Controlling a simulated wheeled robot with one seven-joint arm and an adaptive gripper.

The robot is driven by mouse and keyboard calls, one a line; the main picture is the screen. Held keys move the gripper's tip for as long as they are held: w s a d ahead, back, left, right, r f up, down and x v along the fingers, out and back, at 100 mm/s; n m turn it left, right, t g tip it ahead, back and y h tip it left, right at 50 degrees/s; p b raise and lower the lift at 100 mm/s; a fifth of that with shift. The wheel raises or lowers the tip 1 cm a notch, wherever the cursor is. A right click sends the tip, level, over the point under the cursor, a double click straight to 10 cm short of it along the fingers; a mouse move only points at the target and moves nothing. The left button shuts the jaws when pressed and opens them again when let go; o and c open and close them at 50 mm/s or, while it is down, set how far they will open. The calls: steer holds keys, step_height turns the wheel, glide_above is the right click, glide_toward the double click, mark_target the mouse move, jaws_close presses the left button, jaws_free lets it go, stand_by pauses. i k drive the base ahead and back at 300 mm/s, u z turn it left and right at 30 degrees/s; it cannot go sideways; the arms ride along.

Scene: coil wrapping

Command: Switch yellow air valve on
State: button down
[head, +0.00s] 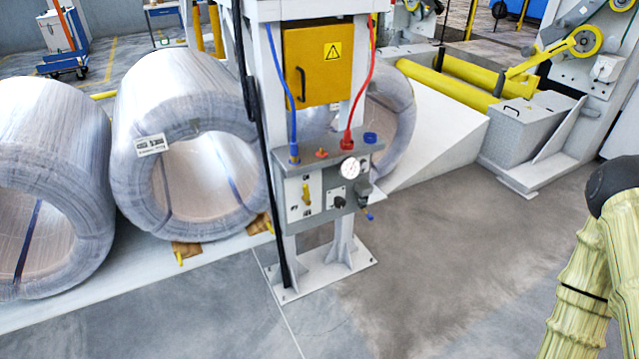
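The yellow air valve (306,194) is a small upright yellow lever on the white left plate of a grey pneumatic panel (328,178). The panel is fixed to a white post, with small dark labels above and below the lever that are too small to read. A pressure gauge (349,167), black knobs and a small blue lever (370,217) sit right of the valve. My arm, in a yellowish ribbed cover, shows at the right edge, well apart from the panel. My gripper is out of view.
Large wrapped coils (190,145) stand on a white platform left of the post. A blue hose (287,85) and a red hose (362,85) run down to the panel. A yellow warning box (317,65) hangs above. The floor (450,260) right of the post is clear.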

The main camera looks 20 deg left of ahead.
mark_target(306, 198)
steer(key=u, duration=2.55)
steer(key=k, duration=0.75)
steer(key=z, duration=0.8)
steer(key=i, duration=0.5)
steer(key=z, duration=0.1)
